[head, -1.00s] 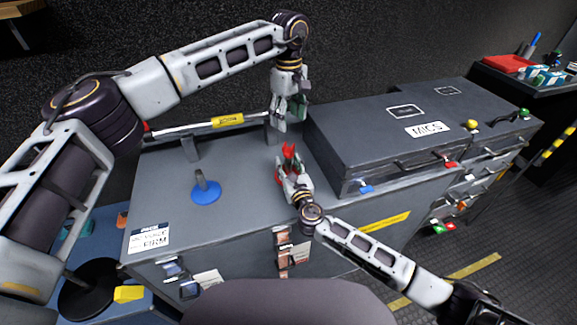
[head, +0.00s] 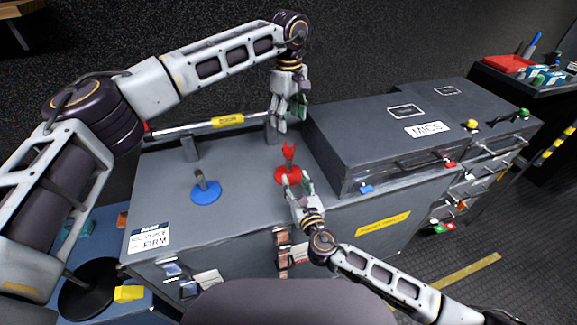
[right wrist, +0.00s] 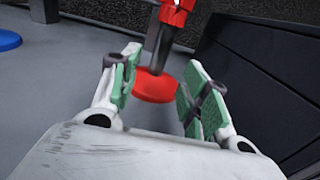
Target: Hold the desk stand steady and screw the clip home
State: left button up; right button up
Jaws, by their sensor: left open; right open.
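A red-based desk stand (head: 288,174) stands upright on the grey case top, with a red clip (head: 289,152) on top of its dark post. My right gripper (head: 292,186) is open at the near side of this stand. In the right wrist view, the red base (right wrist: 157,86) and dark post show between and beyond the spread green-padded fingers (right wrist: 160,66); the clip (right wrist: 178,6) is cut off at the top. My left gripper (head: 286,122) is open and empty, pointing down above the case top, behind the red stand. A blue-based stand (head: 205,192) with a bare grey post stands to the left.
A dark case labelled MICS (head: 427,129) rises close to the right of the red stand. A rail with a yellow tag (head: 229,120) runs along the back on posts. The grey top (head: 240,220) is clear between the blue stand and my right gripper.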

jog(key=shift+v, duration=1.7)
jog(key=shift+s+d, duration=0.1)
